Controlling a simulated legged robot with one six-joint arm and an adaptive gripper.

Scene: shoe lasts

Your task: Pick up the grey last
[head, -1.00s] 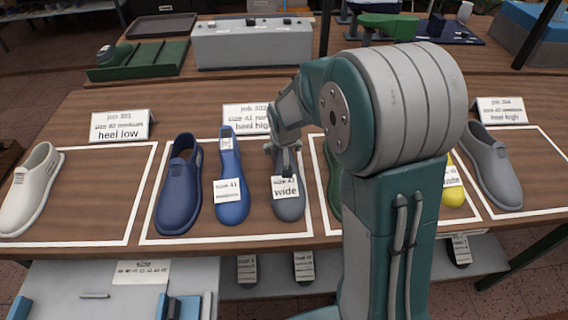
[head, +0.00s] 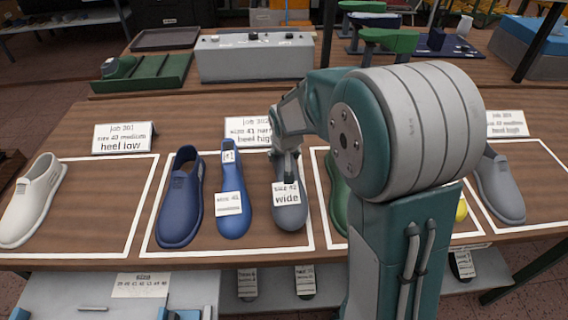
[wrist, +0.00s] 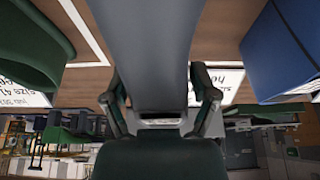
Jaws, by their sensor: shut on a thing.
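The grey last (head: 288,215) is in the middle framed area of the bench, right of the blue last (head: 233,218). It has a white label reading "wide". My gripper (head: 284,150) is shut on its upper end, reaching in from the right. In the wrist view the grey last (wrist: 150,45) runs between the two fingers of my gripper (wrist: 160,88). The last seems slightly raised, but a gap beneath it cannot be made out.
A navy shoe (head: 181,200) stands left of the blue last. A white shoe (head: 33,200) is at far left and a grey shoe (head: 498,185) at right. A job card (head: 248,130) stands behind. A grey control box (head: 255,58) is at the back.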

